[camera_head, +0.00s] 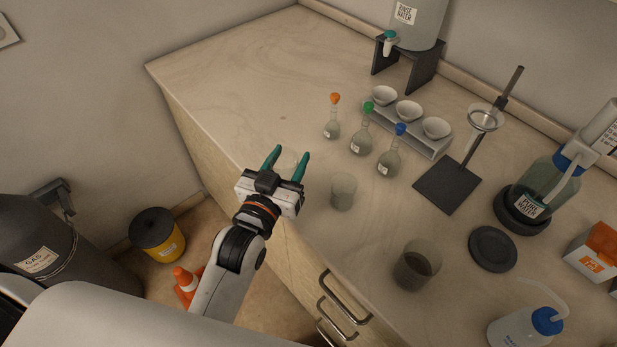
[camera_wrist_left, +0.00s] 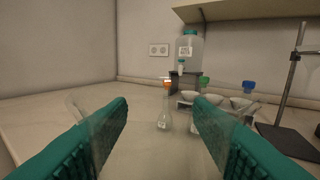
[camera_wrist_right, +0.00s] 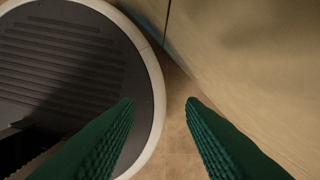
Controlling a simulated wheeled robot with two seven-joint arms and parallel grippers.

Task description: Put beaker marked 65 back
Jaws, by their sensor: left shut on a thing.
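My left gripper (camera_head: 291,154) is shut on a clear glass beaker (camera_head: 288,164), held near the counter's left front edge. The glass is very faint between the fingers, and I can read no marking on it. The left wrist view shows the left fingers (camera_wrist_left: 160,125) wide apart around it. Another clear beaker (camera_head: 343,192) stands on the counter to the right of the gripper. A beaker with dark contents (camera_head: 416,266) stands farther right, nearer the front. My right gripper (camera_wrist_right: 160,103) is open and empty, low beside the cabinet front.
Flasks with orange (camera_head: 332,122), green (camera_head: 362,137) and blue (camera_head: 391,158) stoppers stand beyond the gripper. Behind them are a rack of white bowls (camera_head: 434,147) and a rinse water tank (camera_head: 418,22). A ring stand (camera_head: 450,186) stands right. The counter's back left (camera_head: 235,80) is clear.

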